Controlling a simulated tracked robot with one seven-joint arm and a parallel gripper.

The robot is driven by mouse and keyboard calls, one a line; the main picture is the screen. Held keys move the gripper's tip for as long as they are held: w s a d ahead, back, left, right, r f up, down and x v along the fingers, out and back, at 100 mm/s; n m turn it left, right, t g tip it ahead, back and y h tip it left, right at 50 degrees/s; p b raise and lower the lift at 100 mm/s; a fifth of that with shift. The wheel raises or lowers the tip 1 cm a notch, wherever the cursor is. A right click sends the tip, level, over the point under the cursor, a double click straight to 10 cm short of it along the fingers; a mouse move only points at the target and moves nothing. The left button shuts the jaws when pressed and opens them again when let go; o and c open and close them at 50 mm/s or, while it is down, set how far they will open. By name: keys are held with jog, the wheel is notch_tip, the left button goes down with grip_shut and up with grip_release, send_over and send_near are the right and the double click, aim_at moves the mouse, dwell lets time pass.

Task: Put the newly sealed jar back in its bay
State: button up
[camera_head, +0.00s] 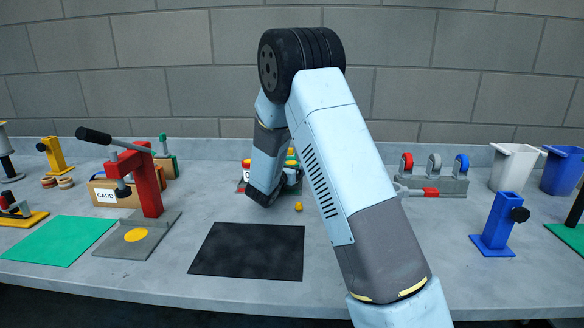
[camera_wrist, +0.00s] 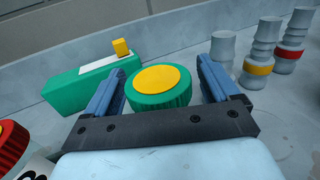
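A jar with a green ribbed lid and a yellow disc on top (camera_wrist: 160,86) shows in the wrist view between the two blue fingers of my gripper (camera_wrist: 161,68). The fingers stand wide, with a clear gap between the lid and the right finger; the left finger is close to the lid, and I cannot tell if it touches. The jar's body is hidden below the lid. In the head view my arm hides the gripper and most of this spot; bits of red and green (camera_head: 291,158) show around the wrist.
Beside the jar in the wrist view are a green block (camera_wrist: 75,98) with a yellow knob, a red-lidded jar (camera_wrist: 12,145) and several grey posts (camera_wrist: 222,48). In the head view a black mat (camera_head: 248,252) lies clear in front, with a red lever press (camera_head: 146,185) to its left.

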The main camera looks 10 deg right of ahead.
jog(key=shift+r, duration=0.1)
jog(key=v, duration=1.1)
jog(key=shift+s+a, duration=0.25)
jog(key=s+d+r+m+g, duration=0.5)
jog(key=s+d+m, duration=0.2)
jog(key=s, duration=0.3)
jog(key=s+d+r+m+g, duration=0.55)
jog(key=s+d+m, duration=0.25)
jog(key=s, duration=0.2)
jog(key=s+a+r+m+y, duration=0.1)
jog(key=s+a+m+y, duration=0.1)
jog(key=s+m+y, duration=0.2)
jog(key=s+a+r+m+t+y, duration=0.1)
jog(key=s+a+r+m+y, duration=0.1)
jog(key=s, duration=0.7)
jog(key=s+a+r+m+t+y, duration=0.1)
jog(key=s+a+m+y, duration=0.3)
jog(key=s+m, duration=0.3)
jog(key=shift+r+y, duration=0.25)
jog(key=shift+y, duration=0.55)
